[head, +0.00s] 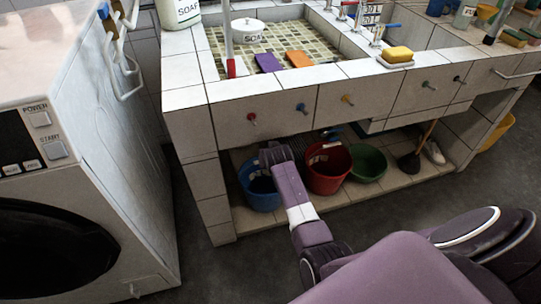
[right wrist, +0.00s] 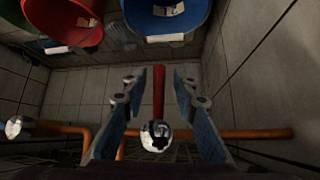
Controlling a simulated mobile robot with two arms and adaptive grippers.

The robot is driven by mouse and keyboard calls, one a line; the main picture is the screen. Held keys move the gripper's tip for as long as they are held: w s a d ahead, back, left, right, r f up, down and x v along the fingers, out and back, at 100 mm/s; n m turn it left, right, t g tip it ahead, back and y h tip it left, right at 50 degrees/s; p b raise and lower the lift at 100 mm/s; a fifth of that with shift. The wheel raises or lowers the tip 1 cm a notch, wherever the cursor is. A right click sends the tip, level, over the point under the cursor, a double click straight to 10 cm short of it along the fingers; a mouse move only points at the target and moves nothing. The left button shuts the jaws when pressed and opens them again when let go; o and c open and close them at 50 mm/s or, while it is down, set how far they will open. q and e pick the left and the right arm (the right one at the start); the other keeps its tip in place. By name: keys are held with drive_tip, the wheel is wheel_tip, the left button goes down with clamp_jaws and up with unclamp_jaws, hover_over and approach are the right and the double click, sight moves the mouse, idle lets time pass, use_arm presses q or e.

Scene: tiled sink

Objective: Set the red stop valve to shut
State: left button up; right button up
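In the right wrist view a red valve lever (right wrist: 159,88) stands out straight, with a shiny metal body (right wrist: 156,135) at its lower end in the picture. The blue fingers of my right gripper (right wrist: 160,76) are open, one on each side of the lever, with a visible gap on both sides. In the head view my right arm (head: 290,190) reaches to the sink front, and its gripper end is hard to make out there. The red knob (head: 251,118) on the tiled front is above it. My left gripper is not in view.
An orange pipe (right wrist: 250,134) runs by the valve, with another shiny fitting (right wrist: 14,127) at left. Under the sink are a blue bucket (head: 262,196), a red bucket (head: 326,181) and a green basin (head: 369,165). A washing machine (head: 110,150) stands at left.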

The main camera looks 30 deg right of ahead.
drive_tip(key=shift+r, duration=0.1)
drive_tip(key=v, duration=1.2)
idle(0.6)
